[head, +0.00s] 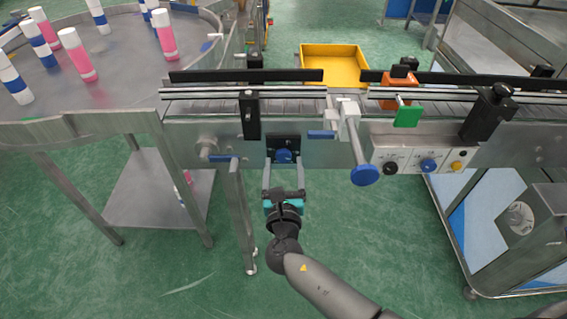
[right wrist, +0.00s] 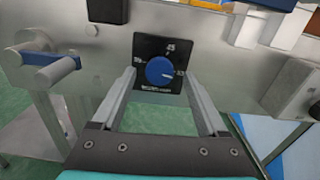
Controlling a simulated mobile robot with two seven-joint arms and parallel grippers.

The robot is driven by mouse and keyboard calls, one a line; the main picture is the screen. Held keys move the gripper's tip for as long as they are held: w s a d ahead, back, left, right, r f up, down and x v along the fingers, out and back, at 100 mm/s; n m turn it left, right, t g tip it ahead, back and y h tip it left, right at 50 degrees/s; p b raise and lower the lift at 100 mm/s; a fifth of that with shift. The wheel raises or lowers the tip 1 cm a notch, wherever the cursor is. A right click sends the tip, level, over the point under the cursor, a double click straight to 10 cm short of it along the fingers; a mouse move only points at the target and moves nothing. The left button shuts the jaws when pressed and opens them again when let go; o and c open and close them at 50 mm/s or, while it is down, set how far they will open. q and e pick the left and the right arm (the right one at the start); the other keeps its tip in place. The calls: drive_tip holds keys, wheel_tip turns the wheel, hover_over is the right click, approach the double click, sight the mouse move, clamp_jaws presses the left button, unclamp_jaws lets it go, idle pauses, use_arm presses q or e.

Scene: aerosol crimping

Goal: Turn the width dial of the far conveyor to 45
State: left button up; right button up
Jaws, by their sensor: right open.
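The width dial, a blue round knob (right wrist: 160,71), sits on a black square plate (right wrist: 146,45) on the conveyor's steel side. In the right wrist view the plate reads 45 at the top, with blurred marks to the left and right. A small pale mark shows on the right of the knob; its exact reading is unclear. In the head view the dial (head: 284,156) is below the conveyor rail. My right gripper (head: 284,169) is open, its fingers on either side of the knob and apart from it, with nothing between them. My left gripper is not in view.
A blue handwheel (head: 365,175) and a control box (head: 418,150) with knobs are to the right. A steel leg (head: 239,215) stands beside my right arm. A turntable (head: 125,75) with bottles is at upper left.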

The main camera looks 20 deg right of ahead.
drive_tip(key=shift+x, duration=0.8)
clamp_jaws()
